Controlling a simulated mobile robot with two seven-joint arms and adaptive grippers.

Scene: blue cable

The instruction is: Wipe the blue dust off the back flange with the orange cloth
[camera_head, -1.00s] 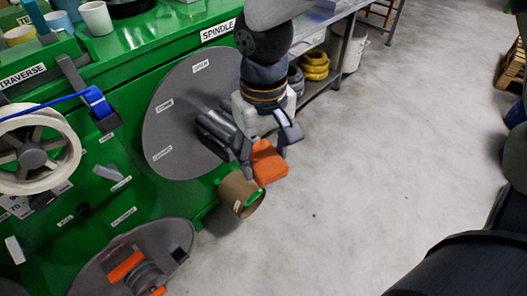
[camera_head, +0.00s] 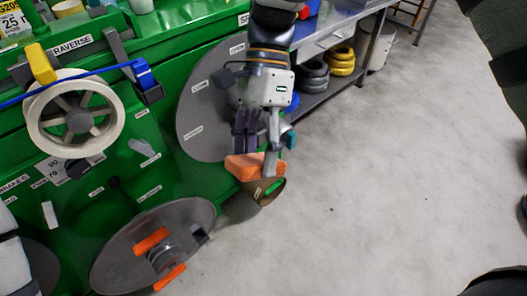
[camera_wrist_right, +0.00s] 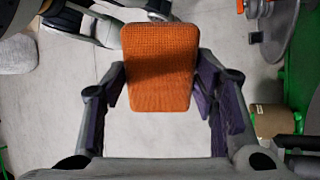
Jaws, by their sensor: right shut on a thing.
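The orange cloth, a thick folded pad (camera_head: 243,167), is held in my right gripper (camera_head: 258,150), which is shut on it. In the right wrist view the cloth (camera_wrist_right: 160,65) sits flat between the purple finger pads (camera_wrist_right: 160,95). A large grey disc with small labels (camera_head: 200,105), which looks like the back flange, stands upright on the green machine. My right arm and gripper cover its right part. The cloth is in front of its lower right edge, and contact cannot be told. No blue dust is discernible at this size. My left gripper is not in view.
A brown tube with green inside (camera_head: 267,193) projects just below the cloth. A second grey disc with orange handles (camera_head: 152,247) is lower left. A white spool wheel (camera_head: 75,118) carries the blue cable (camera_head: 70,78).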

